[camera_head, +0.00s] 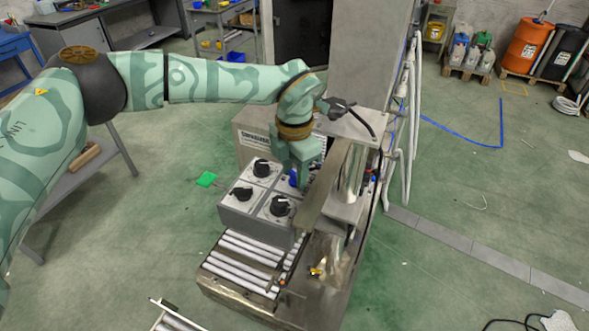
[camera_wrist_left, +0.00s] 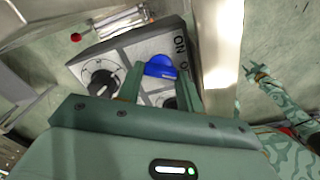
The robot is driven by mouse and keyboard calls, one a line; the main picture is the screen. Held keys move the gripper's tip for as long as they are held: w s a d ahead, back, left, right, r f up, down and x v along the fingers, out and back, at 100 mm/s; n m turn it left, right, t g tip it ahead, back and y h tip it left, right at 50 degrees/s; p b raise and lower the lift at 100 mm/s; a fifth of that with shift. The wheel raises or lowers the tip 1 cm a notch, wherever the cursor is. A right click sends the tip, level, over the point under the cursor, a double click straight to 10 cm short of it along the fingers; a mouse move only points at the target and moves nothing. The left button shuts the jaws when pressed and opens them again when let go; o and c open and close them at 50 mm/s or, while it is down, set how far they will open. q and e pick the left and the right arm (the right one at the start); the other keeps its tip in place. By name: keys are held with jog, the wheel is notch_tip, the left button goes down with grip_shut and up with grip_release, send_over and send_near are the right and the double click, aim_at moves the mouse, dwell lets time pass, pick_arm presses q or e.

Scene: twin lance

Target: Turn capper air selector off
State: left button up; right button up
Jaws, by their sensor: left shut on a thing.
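The blue selector knob (camera_head: 292,178) sits at the far right corner of a grey control box (camera_head: 238,218) with black dials. It also shows in the left wrist view (camera_wrist_left: 160,67), beside a printed "ON" and a second label partly hidden. My left gripper (camera_head: 299,167) reaches down over it and is shut on the knob, one finger on each side. Black dials (camera_head: 261,168) (camera_head: 242,193) (camera_head: 280,206) are on the same box. In the left wrist view my right gripper (camera_wrist_left: 258,74) is small at the right; its jaw opening is unclear.
A roller conveyor (camera_head: 243,258) lies in front of the box. A tall metal machine column (camera_head: 368,60) and a steel plate (camera_head: 322,190) stand close to the right of my left gripper. A green piece (camera_head: 206,179) lies on the floor at left, where there is free room.

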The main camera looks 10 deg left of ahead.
aim_at(295, 175)
pick_arm(q)
jog(key=o, duration=0.7)
jog(key=shift+w+r, duration=0.15)
notch_tip(295, 175, up, 16)
jog(key=shift+r, duration=0.15)
